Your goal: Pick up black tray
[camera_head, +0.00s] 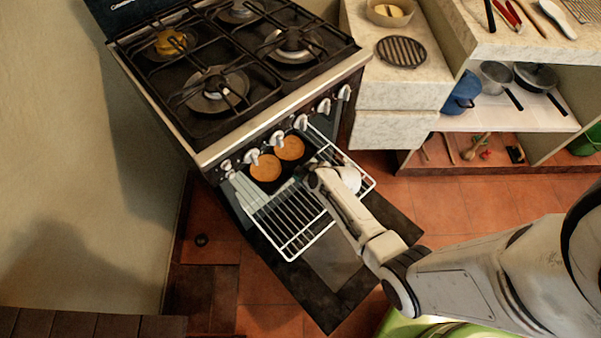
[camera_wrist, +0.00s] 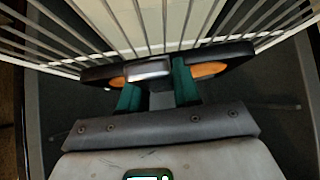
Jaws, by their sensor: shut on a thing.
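The black tray (camera_head: 282,174) holds two round orange-brown pieces (camera_head: 289,148). It sits at the inner end of the white wire rack (camera_head: 290,214), by the oven front. In the wrist view its dark rim (camera_wrist: 228,54) runs across between the rack bars and my fingers, with orange edges showing. My gripper (camera_head: 306,172) is at the tray's right side in the head view. In the wrist view its two teal fingers (camera_wrist: 158,88) are shut on the tray's rim. The fingertips are partly hidden by the rim. I cannot tell if the tray is clear of the rack.
The stove (camera_head: 215,85) stands behind, its knobs just above the tray. The oven door (camera_head: 335,262) is open beneath the rack. A white round thing (camera_head: 349,178) is at the rack's right, partly behind my arm. Shelves with pots (camera_head: 495,75) stand at right.

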